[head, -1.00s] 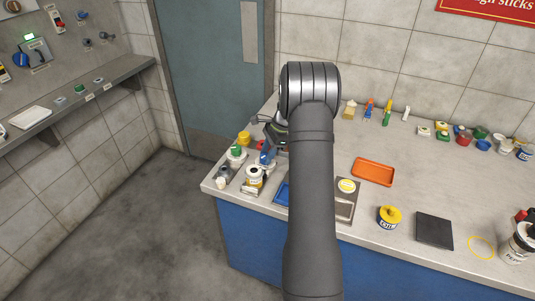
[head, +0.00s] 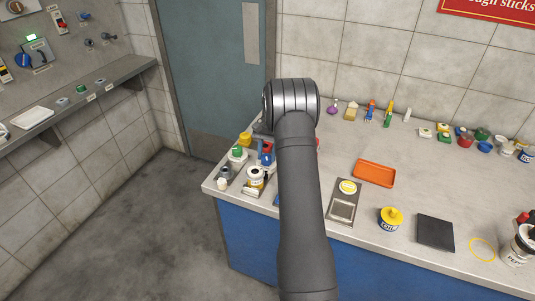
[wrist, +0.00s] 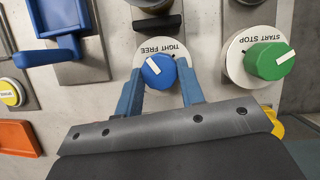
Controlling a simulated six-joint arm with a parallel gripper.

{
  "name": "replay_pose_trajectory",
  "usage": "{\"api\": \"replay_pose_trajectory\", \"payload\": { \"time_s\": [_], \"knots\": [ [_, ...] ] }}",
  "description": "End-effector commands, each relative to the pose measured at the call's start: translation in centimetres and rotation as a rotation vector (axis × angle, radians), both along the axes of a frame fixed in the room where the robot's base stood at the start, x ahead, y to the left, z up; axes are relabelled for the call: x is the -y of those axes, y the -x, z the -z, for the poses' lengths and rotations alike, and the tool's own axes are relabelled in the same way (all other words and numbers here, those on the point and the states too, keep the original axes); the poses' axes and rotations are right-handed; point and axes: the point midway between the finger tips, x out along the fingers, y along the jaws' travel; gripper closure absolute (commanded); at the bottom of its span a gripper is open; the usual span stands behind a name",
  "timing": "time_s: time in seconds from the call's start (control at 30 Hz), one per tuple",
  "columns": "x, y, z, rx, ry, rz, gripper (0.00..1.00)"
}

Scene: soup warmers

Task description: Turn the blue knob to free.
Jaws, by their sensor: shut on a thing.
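The blue knob (wrist: 165,78) sits on a round white dial lettered TIGHT and FREE, seen upside down in the wrist view. FREE is at the upper left of the dial and TIGHT at the upper right. The knob's white mark lies on its upper-left part, slanting. My gripper (wrist: 159,72) is shut on the blue knob, one blue finger on each side. In the head view my arm hides much of this spot.
A green knob (wrist: 268,62) on a START STOP dial (wrist: 236,68) is close on the right in the wrist view. A blue lever (wrist: 50,55) is at the left. In the head view an orange tray (head: 374,173) and a yellow-lidded tin (head: 391,218) stand on the counter.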

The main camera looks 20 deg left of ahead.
Motion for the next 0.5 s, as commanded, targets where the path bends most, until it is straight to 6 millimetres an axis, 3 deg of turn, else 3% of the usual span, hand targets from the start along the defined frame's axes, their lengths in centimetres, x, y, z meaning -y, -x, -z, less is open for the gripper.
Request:
{"api": "replay_pose_trajectory", "payload": {
  "time_s": [0.5],
  "knots": [
    [-0.27,0.08,-0.03,0.0,0.0,-0.302,0.87]
  ]
}}
